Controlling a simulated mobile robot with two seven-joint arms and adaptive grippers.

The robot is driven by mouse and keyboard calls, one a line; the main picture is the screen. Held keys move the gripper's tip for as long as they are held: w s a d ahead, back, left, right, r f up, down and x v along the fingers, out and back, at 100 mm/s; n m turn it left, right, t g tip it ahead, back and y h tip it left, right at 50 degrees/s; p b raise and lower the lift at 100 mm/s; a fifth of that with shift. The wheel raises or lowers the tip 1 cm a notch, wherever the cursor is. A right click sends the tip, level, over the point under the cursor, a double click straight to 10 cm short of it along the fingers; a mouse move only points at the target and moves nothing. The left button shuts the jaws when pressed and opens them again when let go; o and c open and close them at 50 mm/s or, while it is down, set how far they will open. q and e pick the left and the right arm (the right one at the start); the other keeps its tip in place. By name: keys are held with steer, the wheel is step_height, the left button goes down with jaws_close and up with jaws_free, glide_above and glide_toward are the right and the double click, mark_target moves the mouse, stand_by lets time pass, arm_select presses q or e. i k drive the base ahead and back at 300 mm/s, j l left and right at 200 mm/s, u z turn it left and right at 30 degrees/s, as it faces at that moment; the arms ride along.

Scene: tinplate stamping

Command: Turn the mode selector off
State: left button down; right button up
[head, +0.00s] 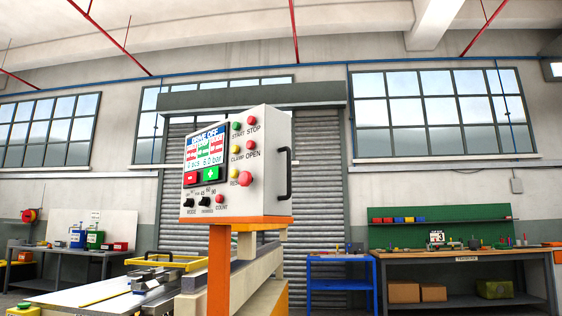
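The mode selector (190,202) is a small black knob at the lower left of the panel on a white control box (259,160), with the label MODE under it. Its pointer direction is too small to tell. A second black knob (206,201) sits just to its right. A screen (206,147) above reads DRIVE OFF, with a red minus button and a green plus button below it. Neither of my grippers is in view.
The box stands on an orange post (221,270) beside a machine bed with a yellow handle frame (165,262). A black handle (286,174) juts from the box's right side. A blue table (341,263) and a workbench (465,254) stand at the right.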

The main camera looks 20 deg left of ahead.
mark_target(189, 203)
steer(key=j, duration=0.85)
steer(key=k+j, duration=0.1)
steer(key=j, duration=0.7)
